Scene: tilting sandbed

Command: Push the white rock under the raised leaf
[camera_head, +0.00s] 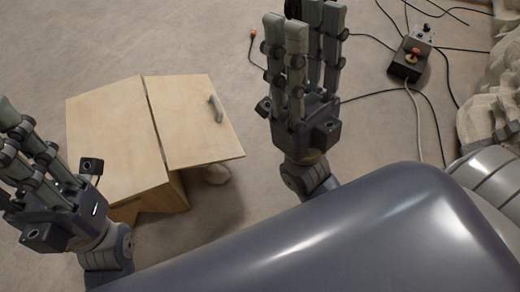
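A light wooden table (112,125) stands on the floor, left of centre. Its right leaf (185,125), with a grey handle (216,108), is raised and juts out past the body. My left gripper (22,135) is at the left edge, beside the table, fingers extended and empty. My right gripper (305,25) is to the right of the leaf, fingers extended upward in the picture, open and empty. Neither gripper touches the rock.
A control box (410,58) with a red-topped stick and several cables lies at upper right. Pale rocks (490,100) line the right edge. An orange-tipped cable end (253,33) lies at the top. My own grey body covers the bottom. Floor between leaf and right gripper is clear.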

